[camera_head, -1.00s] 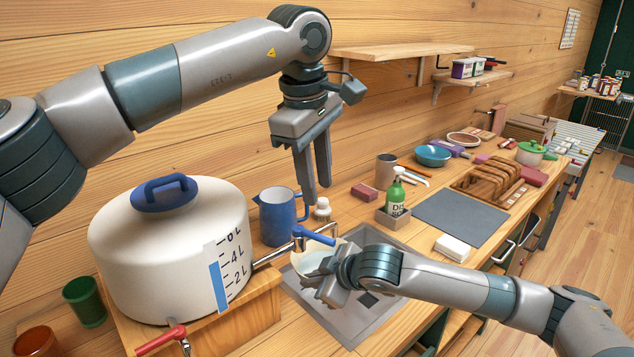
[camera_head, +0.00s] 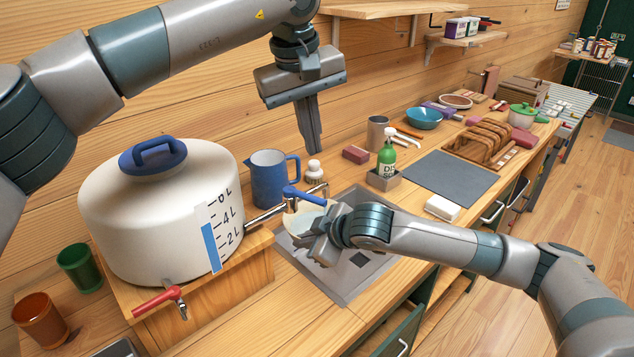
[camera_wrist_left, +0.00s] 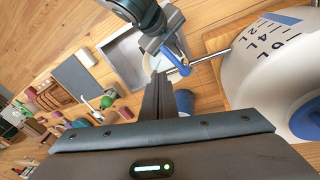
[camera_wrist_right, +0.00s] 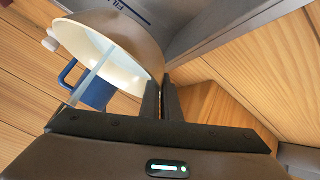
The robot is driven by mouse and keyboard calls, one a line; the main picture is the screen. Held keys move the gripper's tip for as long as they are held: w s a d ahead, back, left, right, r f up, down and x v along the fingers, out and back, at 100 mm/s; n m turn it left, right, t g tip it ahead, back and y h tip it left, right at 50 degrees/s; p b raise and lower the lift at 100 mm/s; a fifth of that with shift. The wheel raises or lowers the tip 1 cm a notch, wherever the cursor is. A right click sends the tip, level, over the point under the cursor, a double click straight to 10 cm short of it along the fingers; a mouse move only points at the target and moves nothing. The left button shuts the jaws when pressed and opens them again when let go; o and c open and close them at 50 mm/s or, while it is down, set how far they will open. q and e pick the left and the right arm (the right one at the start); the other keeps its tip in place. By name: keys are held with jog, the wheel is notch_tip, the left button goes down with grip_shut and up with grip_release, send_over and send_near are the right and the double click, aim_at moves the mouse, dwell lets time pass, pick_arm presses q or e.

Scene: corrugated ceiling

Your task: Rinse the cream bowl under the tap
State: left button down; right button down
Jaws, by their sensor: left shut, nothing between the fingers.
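The cream bowl (camera_head: 306,222) is over the sink, under the tap (camera_head: 262,214) with its blue lever (camera_head: 303,196). My right gripper (camera_head: 318,248) is shut on the bowl's rim. In the right wrist view the bowl (camera_wrist_right: 98,58) shows a cream inside and brown outside, tilted in that picture. A pale clear streak like running water (camera_wrist_right: 92,75) crosses in front of its opening. My left gripper (camera_head: 314,150) is shut and empty above the tap. In the left wrist view the lever (camera_wrist_left: 176,56) lies just beyond its fingertips. The bowl's bottom is hidden.
A large white water tank (camera_head: 150,230) on a wooden stand is left of the steel sink (camera_head: 352,290). A green soap bottle (camera_head: 387,160) is behind the sink. The grey mat (camera_head: 450,178) is bare.

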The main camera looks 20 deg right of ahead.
aim_at(306, 196)
pick_arm(q)
jog(key=m, duration=0.3)
jog(key=w+d+m, duration=0.1)
jog(key=m, duration=0.3)
jog(key=w+d+m, duration=0.1)
jog(key=m, duration=0.2)
jog(key=shift+f+m+t+h, duration=0.3)
jog(key=shift+m+h, duration=0.1)
pick_arm(e)
jog(key=shift+r, duration=0.1)
pick_arm(q)
jog(key=shift+f, duration=0.15)
notch_tip(306, 196, down, 10)
jog(key=shift+s+a, duration=0.15)
jog(key=shift+s, duration=0.05)
dwell(0.5)
jog(key=shift+a, duration=0.1)
